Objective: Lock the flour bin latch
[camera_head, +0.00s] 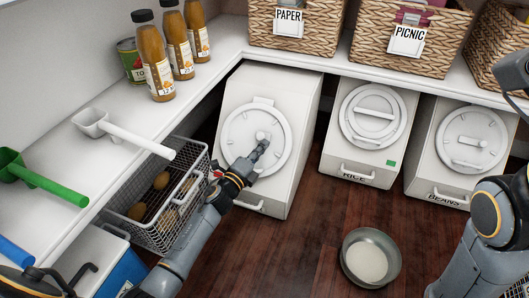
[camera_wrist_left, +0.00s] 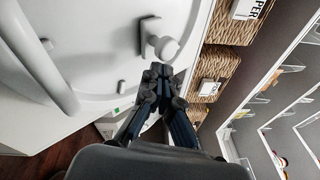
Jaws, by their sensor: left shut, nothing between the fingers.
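The flour bin (camera_head: 300,110) is the white bin on the left of the row under the shelf. Its round lid (camera_head: 238,134) faces the front and carries a latch knob (camera_head: 262,136) near the middle. My left gripper (camera_head: 262,146) is at the lid, its fingertips close to the knob. In the left wrist view the knob (camera_wrist_left: 163,46) stands just beyond the fingertips of my left gripper (camera_wrist_left: 159,72), which are shut and empty. I cannot tell whether they touch it. My right arm shows at the right edge, but its gripper is not visible.
The rice bin (camera_head: 350,158) and beans bin (camera_head: 440,178) stand to the right. A wire basket (camera_head: 187,232) is left of my left forearm. A metal pan (camera_head: 352,238) with pale contents lies on the wooden floor. Bottles (camera_head: 158,60) and scoops (camera_head: 60,187) sit on the left shelf.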

